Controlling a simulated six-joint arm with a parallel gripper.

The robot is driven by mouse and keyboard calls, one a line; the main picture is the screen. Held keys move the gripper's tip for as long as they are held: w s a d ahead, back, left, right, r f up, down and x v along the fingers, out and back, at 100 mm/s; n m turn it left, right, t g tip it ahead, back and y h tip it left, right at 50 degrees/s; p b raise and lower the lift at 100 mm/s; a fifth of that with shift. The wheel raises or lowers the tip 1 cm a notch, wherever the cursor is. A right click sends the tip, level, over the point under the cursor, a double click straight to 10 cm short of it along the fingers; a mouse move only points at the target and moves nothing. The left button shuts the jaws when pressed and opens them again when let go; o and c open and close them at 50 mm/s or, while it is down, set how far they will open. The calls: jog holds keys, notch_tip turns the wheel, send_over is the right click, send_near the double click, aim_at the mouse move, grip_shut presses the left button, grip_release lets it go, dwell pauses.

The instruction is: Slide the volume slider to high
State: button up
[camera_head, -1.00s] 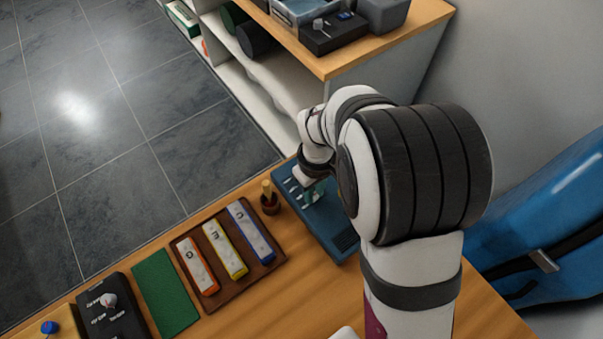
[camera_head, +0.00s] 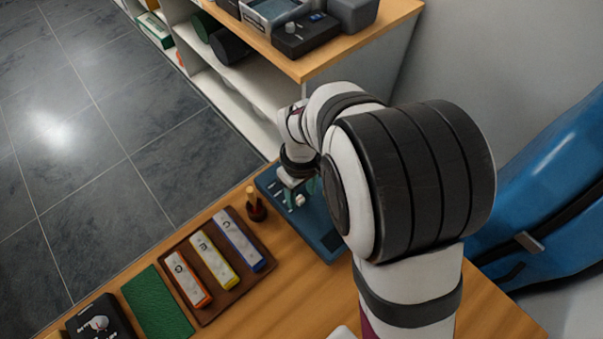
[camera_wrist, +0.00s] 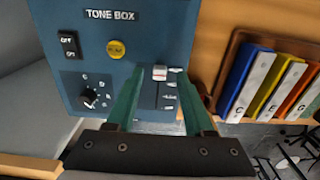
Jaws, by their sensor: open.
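The blue tone box (camera_head: 325,241) lies on the wooden table, partly hidden by my arm in the head view. In the wrist view the tone box (camera_wrist: 150,32) fills the upper left. Its volume slider has a pale cap (camera_wrist: 159,72) at the upper end of a dark slot that runs down the picture. Small labels beside the slot are too small to read. My gripper (camera_wrist: 160,77) is open, with one green finger on each side of the cap and gaps showing. In the head view my gripper (camera_head: 300,187) is over the box, near the pale cap (camera_head: 300,200).
The box also has an on/off switch (camera_wrist: 69,45), a yellow button (camera_wrist: 116,49) and a black dial (camera_wrist: 89,98). A blue case (camera_head: 550,200) is at right.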

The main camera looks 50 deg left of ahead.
aim_at(302, 200)
notch_tip(302, 200, up, 14)
dwell(0.4)
jog(key=w+d+r+m, duration=0.1)
jog(key=d+r+m, duration=0.1)
jog(key=d+m, duration=0.7)
jog(key=w+d+r+m, duration=0.15)
jog(key=d+m, duration=0.25)
jog(key=d, duration=0.9)
jog(key=s+d+f+m+y, duration=0.1)
jog(key=s+d+f+m, duration=0.1)
jog(key=s+d+m, duration=0.5)
jog(key=d+m, duration=0.2)
jog(key=m, duration=0.1)
jog(key=shift+s+f+m+y, duration=0.25)
jog(key=shift+f+m+y, duration=0.05)
jog(key=shift+f+y, duration=0.1)
jog(key=shift+d, duration=0.1)
